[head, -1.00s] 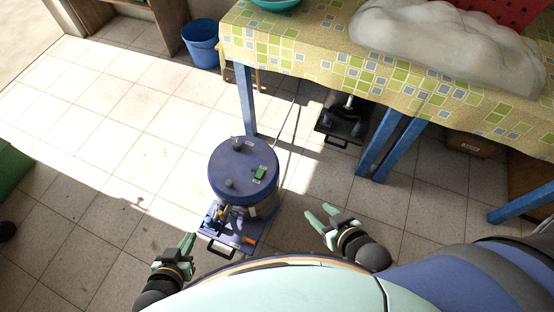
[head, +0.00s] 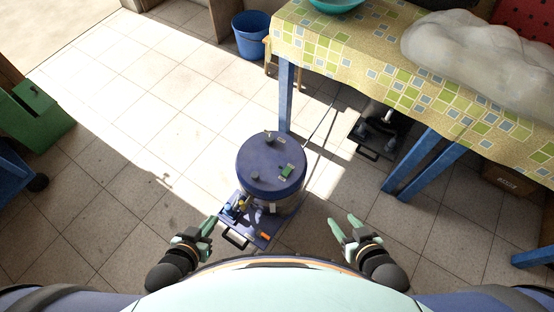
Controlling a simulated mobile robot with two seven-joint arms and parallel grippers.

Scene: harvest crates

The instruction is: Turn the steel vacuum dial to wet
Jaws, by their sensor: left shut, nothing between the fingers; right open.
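A drum-shaped vacuum (head: 272,165) with a blue lid and a greyish body stands on the tiled floor in the middle of the head view. Its lid carries a small grey knob (head: 255,176), another grey fitting (head: 269,136) near the far edge and a green switch (head: 287,171). I cannot tell which is the dial or read its marks. My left gripper (head: 209,224) is shut and empty, left of the vacuum's blue base plate (head: 262,233). My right gripper (head: 343,222) is open and empty, right of the vacuum, apart from it.
A table with a checked cloth (head: 330,45) and blue legs (head: 285,95) stands beyond, to the right. A dark wheeled unit (head: 380,135) is under it. A blue bucket (head: 250,38) stands at the back and a green bin (head: 35,120) at left.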

